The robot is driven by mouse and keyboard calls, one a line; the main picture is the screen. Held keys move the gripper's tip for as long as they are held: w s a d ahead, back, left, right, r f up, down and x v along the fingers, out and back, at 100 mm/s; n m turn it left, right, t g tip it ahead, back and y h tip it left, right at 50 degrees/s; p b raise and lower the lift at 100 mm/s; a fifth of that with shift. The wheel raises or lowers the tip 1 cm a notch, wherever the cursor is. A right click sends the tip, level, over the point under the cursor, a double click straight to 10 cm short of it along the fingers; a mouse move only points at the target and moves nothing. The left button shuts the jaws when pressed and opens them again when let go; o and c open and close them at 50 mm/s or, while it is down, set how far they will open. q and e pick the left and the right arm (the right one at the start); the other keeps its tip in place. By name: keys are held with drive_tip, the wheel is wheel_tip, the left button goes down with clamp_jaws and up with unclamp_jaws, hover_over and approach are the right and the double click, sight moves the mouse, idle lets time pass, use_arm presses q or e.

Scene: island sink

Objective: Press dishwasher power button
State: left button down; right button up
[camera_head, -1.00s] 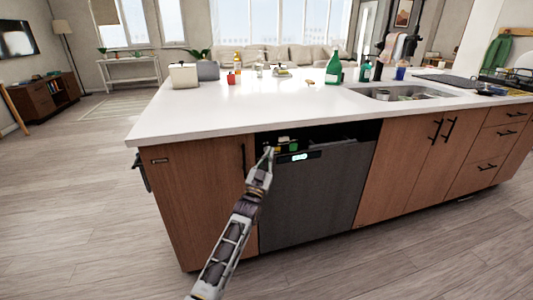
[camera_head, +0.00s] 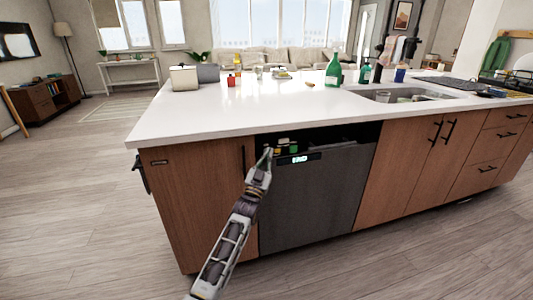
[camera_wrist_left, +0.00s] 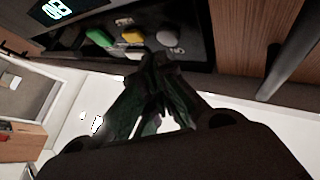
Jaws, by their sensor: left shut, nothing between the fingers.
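The dishwasher (camera_head: 315,200) has a dark grey front and is built into the island under the counter. Its lit display (camera_head: 299,159) is at the top of the door and also shows in the left wrist view (camera_wrist_left: 57,8). In the wrist view a green button (camera_wrist_left: 98,38), a yellow button (camera_wrist_left: 132,36) and a grey button (camera_wrist_left: 167,38) sit in a row on the black panel. My left gripper (camera_head: 267,153) is shut and empty, its tips (camera_wrist_left: 155,60) close to the yellow and grey buttons. I cannot tell whether they touch. My right gripper is out of view.
The white countertop (camera_head: 230,115) overhangs the panel. A black vertical handle (camera_head: 243,160) on the wooden cabinet is just left of the gripper; a handle shows in the wrist view (camera_wrist_left: 295,50). A sink and bottles are on top. The floor in front is clear.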

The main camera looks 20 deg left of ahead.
use_arm(q)
drive_tip(key=shift+w+a, duration=0.45)
drive_tip(key=shift+w, duration=0.2)
idle(1.9)
drive_tip(key=shift+s+d, duration=0.1)
drive_tip(key=shift+s, duration=0.05)
idle(0.3)
drive_tip(key=shift+s+d+p, duration=0.35)
drive_tip(key=shift+s+p, duration=0.15)
drive_tip(key=shift+p, duration=0.1)
drive_tip(key=shift+s, duration=0.1)
drive_tip(key=s+d+p, duration=0.1)
drive_tip(key=s, duration=0.1)
drive_tip(key=s+d+p, duration=0.1)
drive_tip(key=s+p, duration=0.1)
drive_tip(key=shift+d, duration=0.4)
idle(0.3)
drive_tip(key=shift+f, duration=0.1)
idle(0.7)
